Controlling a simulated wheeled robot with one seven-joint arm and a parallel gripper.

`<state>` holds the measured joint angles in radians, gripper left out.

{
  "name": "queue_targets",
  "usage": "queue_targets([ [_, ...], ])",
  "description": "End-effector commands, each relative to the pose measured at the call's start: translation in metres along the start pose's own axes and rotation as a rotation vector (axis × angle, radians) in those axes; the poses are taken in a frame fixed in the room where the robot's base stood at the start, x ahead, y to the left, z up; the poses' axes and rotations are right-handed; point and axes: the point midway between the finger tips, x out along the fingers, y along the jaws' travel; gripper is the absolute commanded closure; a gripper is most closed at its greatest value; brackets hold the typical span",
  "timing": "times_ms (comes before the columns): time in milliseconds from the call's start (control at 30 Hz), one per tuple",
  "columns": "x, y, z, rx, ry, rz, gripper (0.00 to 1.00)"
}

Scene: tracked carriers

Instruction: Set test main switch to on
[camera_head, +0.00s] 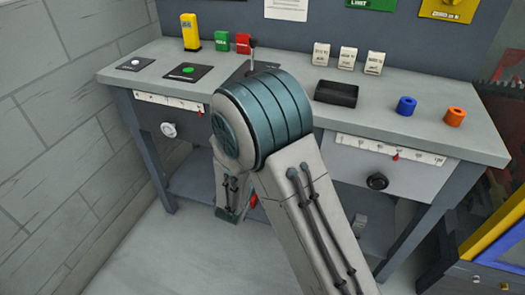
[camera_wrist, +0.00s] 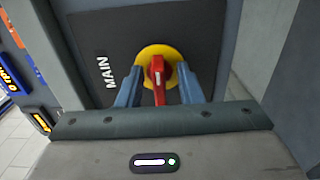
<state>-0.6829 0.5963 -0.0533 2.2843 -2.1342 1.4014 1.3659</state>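The main switch is a red rotary knob (camera_wrist: 157,92) on a round yellow disc (camera_wrist: 148,53), on a dark plate (camera_wrist: 95,35) marked MAIN, in the wrist view. The knob's grip stands nearly upright in that picture, with a pale mark on it. My gripper (camera_wrist: 160,72) is open, one blue-grey finger on each side of the knob. A gap shows between each finger and the knob. The knob's lower end is partly hidden by the gripper body. In the head view my arm hides most of this area.
A grey workbench (camera_head: 440,140) carries a black tray (camera_head: 336,93), a blue ring (camera_head: 407,105), an orange ring (camera_head: 455,116) and several small blocks. Drawers with a white knob (camera_head: 168,130) and black knob (camera_head: 377,182) face the front. Floor at left is clear.

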Motion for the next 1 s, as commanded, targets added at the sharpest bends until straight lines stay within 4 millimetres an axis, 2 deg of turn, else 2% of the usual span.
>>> queue_targets([
  [167,-0.002,0.001,0.000,0.001,0.000,0.001,0.67],
  [267,-0.012,0.001,-0.001,0.001,0.002,0.000,0.67],
  [700,-0.107,0.000,-0.001,-0.001,0.005,-0.001,0.67],
  [833,-0.126,0.000,-0.001,0.000,0.004,0.000,0.67],
  [1000,-0.137,0.000,0.000,0.000,0.001,0.001,0.67],
])
